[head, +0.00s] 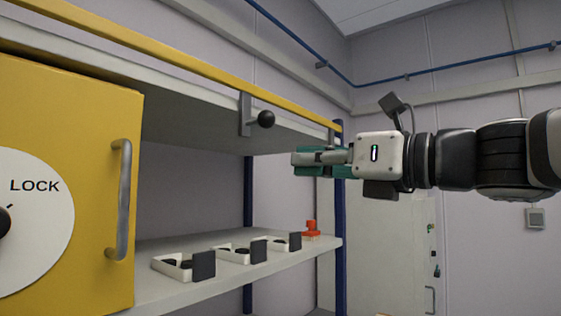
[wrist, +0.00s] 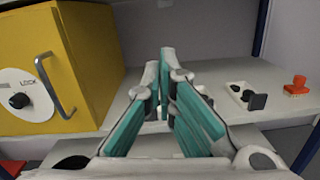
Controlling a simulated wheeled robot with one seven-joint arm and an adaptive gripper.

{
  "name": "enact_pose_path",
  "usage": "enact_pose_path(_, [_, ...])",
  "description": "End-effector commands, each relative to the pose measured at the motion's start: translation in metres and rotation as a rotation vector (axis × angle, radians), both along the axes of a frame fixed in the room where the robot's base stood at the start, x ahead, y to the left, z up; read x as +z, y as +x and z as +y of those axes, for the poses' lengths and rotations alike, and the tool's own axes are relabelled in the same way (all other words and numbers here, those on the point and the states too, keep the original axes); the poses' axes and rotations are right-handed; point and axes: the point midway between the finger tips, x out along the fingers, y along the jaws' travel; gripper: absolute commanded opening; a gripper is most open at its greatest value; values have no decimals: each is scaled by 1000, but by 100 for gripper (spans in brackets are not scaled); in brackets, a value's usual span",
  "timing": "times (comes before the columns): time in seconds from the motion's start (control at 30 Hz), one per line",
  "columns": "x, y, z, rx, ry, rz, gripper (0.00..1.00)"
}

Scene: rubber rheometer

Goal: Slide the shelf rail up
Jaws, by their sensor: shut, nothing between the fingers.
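The yellow shelf rail (head: 190,64) runs along the front edge of the upper shelf in the head view. A grey bracket (head: 244,114) hangs from it and carries a black ball knob (head: 266,119). My gripper (head: 296,158) is shut and empty, to the right of the knob and a little lower in the picture. Its teal fingers also show in the wrist view (wrist: 165,60), tips together, pointing toward the lower shelf's back. The rail and knob are not visible in the wrist view.
A yellow cabinet (head: 70,120) with a grey handle (head: 120,200) and a LOCK dial (head: 35,225) stands at left. Several white trays with black parts, including one tray (head: 185,265), and an orange stamp-like object (head: 311,229) sit on the lower shelf (head: 175,295). A blue post (head: 340,235) stands at right.

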Motion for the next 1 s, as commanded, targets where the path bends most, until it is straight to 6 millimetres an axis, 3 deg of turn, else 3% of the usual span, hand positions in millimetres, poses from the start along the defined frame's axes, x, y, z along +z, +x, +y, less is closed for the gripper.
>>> enact_pose_path(0.1, [-2,-12,-16,-3,1,1,0])
enact_pose_path(0.3, [-3,-23,-28,-2,0,2,0])
enact_pose_path(0.87, [-4,-24,-30,-1,-1,2,0])
enact_pose_path(1.0, [-21,-30,-25,4,-98,-32,0])
